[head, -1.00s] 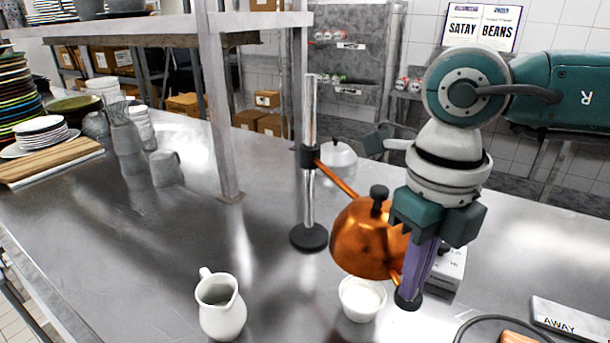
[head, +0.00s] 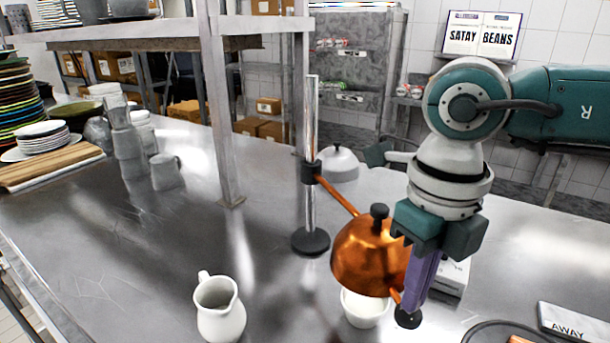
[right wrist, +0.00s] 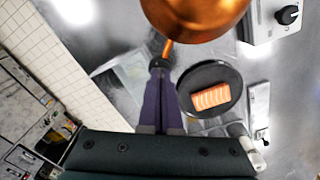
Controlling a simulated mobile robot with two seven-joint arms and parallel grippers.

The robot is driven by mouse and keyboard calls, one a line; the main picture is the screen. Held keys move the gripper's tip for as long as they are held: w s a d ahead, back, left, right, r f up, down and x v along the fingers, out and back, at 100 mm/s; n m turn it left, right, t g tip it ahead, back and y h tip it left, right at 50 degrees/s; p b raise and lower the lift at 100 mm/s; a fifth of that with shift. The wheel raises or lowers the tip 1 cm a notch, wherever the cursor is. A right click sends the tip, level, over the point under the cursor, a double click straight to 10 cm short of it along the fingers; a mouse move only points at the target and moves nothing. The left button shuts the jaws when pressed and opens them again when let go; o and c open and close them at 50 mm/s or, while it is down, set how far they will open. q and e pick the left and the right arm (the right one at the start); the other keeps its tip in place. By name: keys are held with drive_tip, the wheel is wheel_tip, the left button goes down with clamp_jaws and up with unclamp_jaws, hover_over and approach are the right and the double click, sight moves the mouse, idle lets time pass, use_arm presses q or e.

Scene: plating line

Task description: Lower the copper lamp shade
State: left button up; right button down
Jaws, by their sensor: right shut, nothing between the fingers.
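The copper lamp shade (head: 362,255) hangs on a copper arm from a black collar (head: 311,172) on an upright metal post (head: 311,110) with a round black base. A short copper handle with a black end knob (head: 407,318) sticks out from its lower right. My right gripper (head: 412,303) is shut and empty, pointing down with its fingertips at this handle; exact contact is hard to tell. In the right wrist view the shade (right wrist: 195,15) is just beyond the fingers. A white bowl (head: 364,310) stands under the shade, its top partly hidden by it. My left gripper is out of view.
A white jug (head: 220,318) stands at front left of the bowl. A boxy white device (head: 453,277) stands behind my right fingers. A dark plate (right wrist: 210,72) with an orange-pink slab and an AWAY sign (head: 572,322) lie at right.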

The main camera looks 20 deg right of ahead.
wheel_tip(320, 180, up, 8)
drive_tip(key=p, duration=0.5)
drive_tip(key=shift+p, duration=0.4)
drive_tip(key=shift+a, duration=0.1)
